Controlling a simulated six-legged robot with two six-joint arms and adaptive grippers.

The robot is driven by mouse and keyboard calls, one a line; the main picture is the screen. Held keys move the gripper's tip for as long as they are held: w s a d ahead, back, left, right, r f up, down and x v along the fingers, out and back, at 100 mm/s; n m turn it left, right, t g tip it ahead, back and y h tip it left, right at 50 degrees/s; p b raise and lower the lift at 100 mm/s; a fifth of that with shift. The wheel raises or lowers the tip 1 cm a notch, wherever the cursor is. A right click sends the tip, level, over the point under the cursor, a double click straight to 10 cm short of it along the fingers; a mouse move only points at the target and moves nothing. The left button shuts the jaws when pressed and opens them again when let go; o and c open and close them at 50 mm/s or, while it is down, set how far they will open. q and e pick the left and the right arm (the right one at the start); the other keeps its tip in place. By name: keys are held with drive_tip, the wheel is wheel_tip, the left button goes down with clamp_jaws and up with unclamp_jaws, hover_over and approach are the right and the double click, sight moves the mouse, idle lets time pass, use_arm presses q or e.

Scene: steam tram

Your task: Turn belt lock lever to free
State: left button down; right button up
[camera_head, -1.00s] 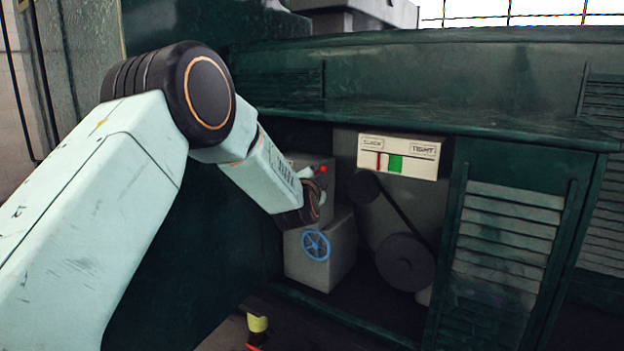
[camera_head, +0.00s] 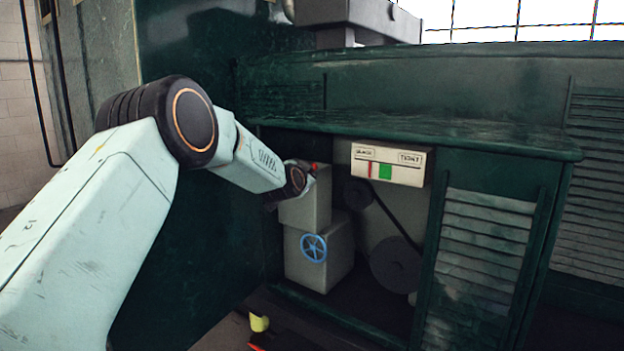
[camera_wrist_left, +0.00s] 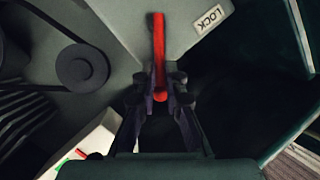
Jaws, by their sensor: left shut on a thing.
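The red belt lock lever (camera_wrist_left: 158,45) stands out from a grey box in the left wrist view. A white label reading LOCK (camera_wrist_left: 209,19) is on the box to the right of the lever. My left gripper (camera_wrist_left: 160,84) is shut on the red lever, with its fingers on either side of the lower part. In the head view only a small red part of the lever (camera_head: 314,167) shows, beside my left wrist at the top of the grey box (camera_head: 306,209). The fingers are hidden there. My right gripper is out of view.
The open green cabinet holds a blue handwheel (camera_head: 313,248) below the lever and a belt pulley (camera_head: 397,264) to its right. A SLACK/TIGHT gauge (camera_head: 403,173) hangs above. A louvred door (camera_head: 487,255) bounds the opening on the right.

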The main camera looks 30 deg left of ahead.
use_arm(q)
drive_tip(key=a+r+n+b, duration=0.1)
drive_tip(key=r+n+h+b, duration=0.1)
drive_tip(key=shift+w+a+n+g, duration=0.15)
drive_tip(key=shift+a+n+g, duration=0.15)
drive_tip(key=shift+a, duration=0.05)
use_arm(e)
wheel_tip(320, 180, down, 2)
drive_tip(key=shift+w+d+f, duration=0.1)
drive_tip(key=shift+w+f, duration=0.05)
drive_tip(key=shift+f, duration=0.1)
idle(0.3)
use_arm(q)
drive_tip(key=c, duration=1.8)
unclamp_jaws()
drive_tip(key=shift+c, duration=0.2)
drive_tip(key=o, duration=0.4)
drive_tip(key=shift+w+f, duration=0.15)
drive_tip(key=shift+f, duration=0.05)
drive_tip(key=shift+o, duration=0.2)
drive_tip(key=shift+f, duration=0.1)
drive_tip(key=shift+s, duration=0.25)
